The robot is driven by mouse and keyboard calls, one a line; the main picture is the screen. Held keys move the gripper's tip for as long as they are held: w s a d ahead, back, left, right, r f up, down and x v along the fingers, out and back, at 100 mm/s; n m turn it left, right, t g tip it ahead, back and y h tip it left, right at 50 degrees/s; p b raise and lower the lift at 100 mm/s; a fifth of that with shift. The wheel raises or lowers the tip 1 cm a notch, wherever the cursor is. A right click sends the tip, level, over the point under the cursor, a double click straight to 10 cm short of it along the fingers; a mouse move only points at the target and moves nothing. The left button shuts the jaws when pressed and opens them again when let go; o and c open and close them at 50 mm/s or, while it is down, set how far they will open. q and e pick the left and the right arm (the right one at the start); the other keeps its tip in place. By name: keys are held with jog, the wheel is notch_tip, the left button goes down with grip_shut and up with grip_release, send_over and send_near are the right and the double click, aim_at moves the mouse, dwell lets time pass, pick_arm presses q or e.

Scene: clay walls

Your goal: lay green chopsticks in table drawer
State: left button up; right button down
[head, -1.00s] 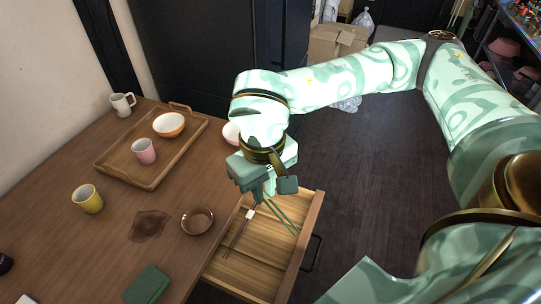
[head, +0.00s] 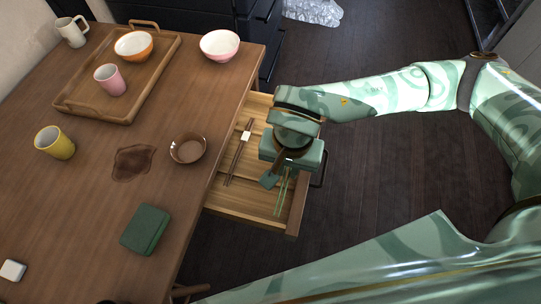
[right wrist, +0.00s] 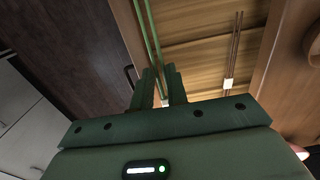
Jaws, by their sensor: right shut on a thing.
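The table drawer (head: 297,217) is pulled open at the right side of the table. My right gripper (head: 280,180) is over the drawer's right part, near its front wall. It is shut on the green chopsticks (head: 284,197), which extend from the fingers towards the near end of the drawer. In the right wrist view, the green chopsticks (right wrist: 150,38) run up from between the gripper's fingers (right wrist: 162,78). I cannot tell whether they touch the drawer floor. My left gripper is not in view.
Brown chopsticks with a white band (head: 240,152) lie in the drawer, left of my gripper. On the table (head: 75,215) are a brown bowl (head: 188,148), a green box (head: 146,229), a yellow cup (head: 55,143) and a wooden tray (head: 84,112).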

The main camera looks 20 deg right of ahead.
jog(key=w+f+b, duration=0.2)
jog(key=w+f, duration=0.1)
jog(key=w+f+b, duration=0.2)
jog(key=w+f, duration=0.1)
jog(key=w, duration=0.1)
jog(key=shift+w+d+f, duration=0.2)
jog(key=shift+f, duration=0.15)
jog(key=f+b, duration=0.2)
jog(key=f, duration=0.1)
jog(key=shift+w+f, duration=0.3)
jog(key=shift+w, duration=0.1)
jog(key=shift+f+b, duration=0.3)
jog(key=shift+b, duration=0.1)
jog(key=shift+r, duration=0.2)
jog(key=c, duration=1.4)
grip_release()
jog(key=shift+f, duration=0.15)
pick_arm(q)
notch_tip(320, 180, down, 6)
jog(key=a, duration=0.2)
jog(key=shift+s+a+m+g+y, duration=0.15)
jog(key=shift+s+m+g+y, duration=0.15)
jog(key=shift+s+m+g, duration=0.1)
